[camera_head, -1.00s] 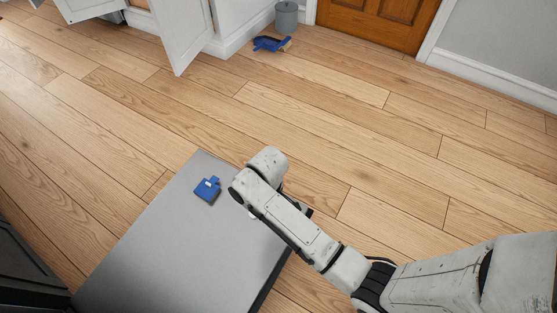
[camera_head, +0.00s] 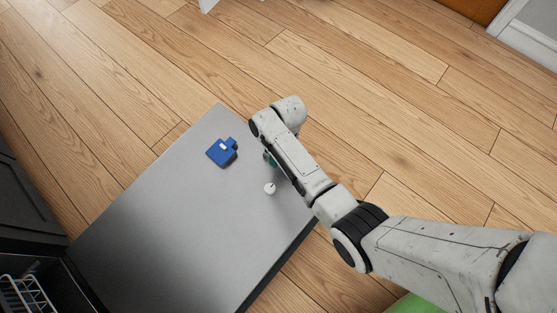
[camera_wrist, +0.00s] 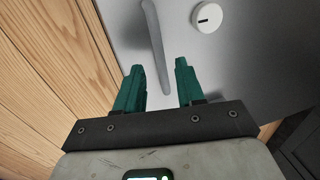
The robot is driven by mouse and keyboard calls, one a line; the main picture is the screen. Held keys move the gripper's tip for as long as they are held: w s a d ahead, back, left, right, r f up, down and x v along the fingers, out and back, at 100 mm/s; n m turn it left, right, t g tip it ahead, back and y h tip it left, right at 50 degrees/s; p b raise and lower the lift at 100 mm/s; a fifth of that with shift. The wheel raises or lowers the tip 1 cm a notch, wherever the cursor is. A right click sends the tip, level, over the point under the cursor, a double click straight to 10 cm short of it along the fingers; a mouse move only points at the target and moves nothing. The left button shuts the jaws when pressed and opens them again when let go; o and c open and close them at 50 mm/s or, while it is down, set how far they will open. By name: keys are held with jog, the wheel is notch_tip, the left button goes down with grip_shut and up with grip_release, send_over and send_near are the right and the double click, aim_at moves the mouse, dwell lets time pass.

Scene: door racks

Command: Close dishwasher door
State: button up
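The dishwasher door (camera_head: 170,230) lies open as a broad grey panel over the floor. A blue piece (camera_head: 222,152) with a white mark sits on its surface, and a white round knob (camera_head: 269,188) is near my arm. My gripper (camera_wrist: 158,72) shows green fingers held apart above the panel near its outer edge. In the wrist view a slim grey bar (camera_wrist: 155,45) on the panel runs down between the fingertips. I cannot tell whether the fingers touch it. In the head view my wrist hides most of the gripper.
The dishwasher's dark opening with a wire rack (camera_head: 25,293) is at the lower left, beside a dark cabinet front (camera_head: 25,200). Bare wood floor (camera_head: 330,90) extends beyond the door. A white door frame (camera_head: 525,40) is at the upper right.

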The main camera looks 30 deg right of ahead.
jog(key=shift+a+f+b, duration=0.2)
jog(key=shift+f+b, duration=0.1)
jog(key=shift+f, duration=0.65)
jog(key=shift+s, duration=0.1)
grip_shut()
